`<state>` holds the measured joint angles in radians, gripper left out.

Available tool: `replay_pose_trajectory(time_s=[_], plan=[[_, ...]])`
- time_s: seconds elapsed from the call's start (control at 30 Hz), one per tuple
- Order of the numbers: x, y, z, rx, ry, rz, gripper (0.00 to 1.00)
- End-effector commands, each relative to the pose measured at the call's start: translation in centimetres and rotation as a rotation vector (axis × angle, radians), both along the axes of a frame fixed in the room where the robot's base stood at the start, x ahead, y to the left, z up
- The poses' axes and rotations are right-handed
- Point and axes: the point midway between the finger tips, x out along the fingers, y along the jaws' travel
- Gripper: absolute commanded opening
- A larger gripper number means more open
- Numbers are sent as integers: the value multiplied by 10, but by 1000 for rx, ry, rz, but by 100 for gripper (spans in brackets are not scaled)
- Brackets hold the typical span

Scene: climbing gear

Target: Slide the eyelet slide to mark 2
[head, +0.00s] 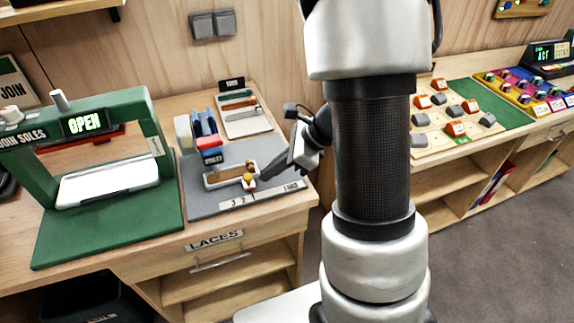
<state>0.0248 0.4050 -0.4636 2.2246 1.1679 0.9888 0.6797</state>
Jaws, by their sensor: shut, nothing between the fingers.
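The eyelet slide is a small wooden piece with an orange-yellow knob (248,178) at the right part of a pale tray-like track (213,183) on a grey mat. A white mark strip (275,194) lies in front of it, with 3, 2 and 1 from left to right. The knob stands close to the numbers 2 and 1; I cannot tell exactly which mark it lines up with. My gripper (258,180) is shut, its dark fingertips right beside the knob on its right side. I cannot tell whether they touch it.
A green press with an OPEN sign (88,124) stands on the left. Blue and red items (205,135) stand behind the track, with a tool board (243,115) farther back. The bench's front edge lies close in front of the strip. A second bench (470,145) is at right.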

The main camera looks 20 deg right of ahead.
Motion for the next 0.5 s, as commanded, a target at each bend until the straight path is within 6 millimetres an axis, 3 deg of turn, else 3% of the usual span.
replay_pose_trajectory(time_s=[0.2,0.5], plan=[[7,14,-3,-1,0,0,0],[8,15,-3,0,1,-1,0]])
